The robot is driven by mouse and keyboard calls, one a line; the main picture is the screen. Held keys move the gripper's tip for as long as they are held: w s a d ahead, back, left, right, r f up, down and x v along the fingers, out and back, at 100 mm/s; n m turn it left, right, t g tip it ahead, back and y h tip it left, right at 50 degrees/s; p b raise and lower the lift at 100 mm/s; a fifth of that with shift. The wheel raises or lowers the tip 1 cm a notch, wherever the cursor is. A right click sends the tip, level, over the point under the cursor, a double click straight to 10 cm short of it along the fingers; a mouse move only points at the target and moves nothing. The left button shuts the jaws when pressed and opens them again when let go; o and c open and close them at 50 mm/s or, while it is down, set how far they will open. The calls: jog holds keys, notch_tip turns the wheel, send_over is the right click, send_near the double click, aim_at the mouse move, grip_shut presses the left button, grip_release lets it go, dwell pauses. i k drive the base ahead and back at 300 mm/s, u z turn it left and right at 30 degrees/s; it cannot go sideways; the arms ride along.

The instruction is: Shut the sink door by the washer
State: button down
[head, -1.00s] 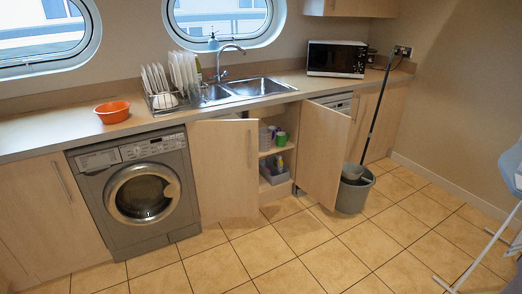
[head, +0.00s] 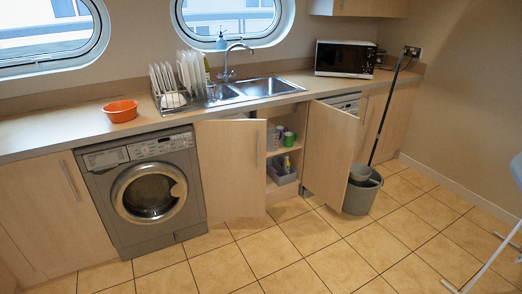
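The sink door by the washer (head: 230,172) is a pale wood panel with a vertical bar handle near its right edge. It stands open, swung out from the cabinet under the sink, its hinge side next to the washer (head: 150,195). The other sink door (head: 330,150) is also open, swung out to the right. Between the doors the cabinet interior (head: 285,155) shows cups on a shelf and a grey bin with bottles below. My gripper is not in view.
A grey bucket (head: 361,195) with a mop leaning in it stands beside the right-hand door. The tiled floor (head: 280,262) in front of the cabinets is clear. Part of a white-legged stand (head: 490,262) shows at the right edge.

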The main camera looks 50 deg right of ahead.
aim_at(232, 152)
jog(key=u, duration=0.05)
jog(key=i, duration=1)
jog(key=z, duration=0.05)
